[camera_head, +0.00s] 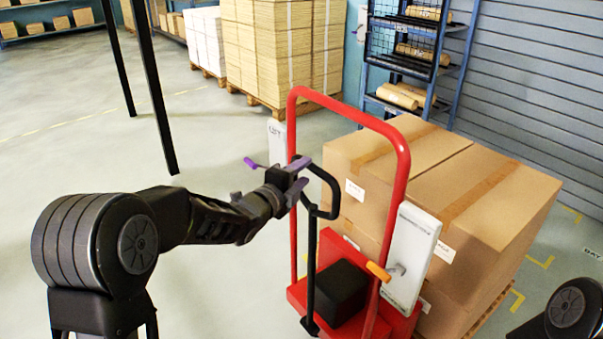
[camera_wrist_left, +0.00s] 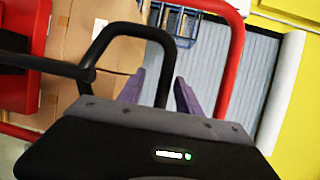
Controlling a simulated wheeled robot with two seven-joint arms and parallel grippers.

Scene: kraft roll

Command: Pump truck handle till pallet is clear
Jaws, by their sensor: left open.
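The red pallet truck (camera_head: 403,146) has a tall red hoop frame and a black looped pump handle (camera_head: 333,187). My left gripper (camera_head: 297,181) has purple fingers and is open at the left side of this handle. In the left wrist view the handle (camera_wrist_left: 108,32) passes between or just beyond the fingers (camera_wrist_left: 160,92); contact cannot be told. Large cardboard boxes (camera_head: 400,150) sit on a wooden pallet (camera_head: 489,312) behind the frame. Most of the pallet is hidden, so its clearance from the floor cannot be told. My right gripper is out of view.
Floor at left is clear beyond dark posts (camera_head: 155,85).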

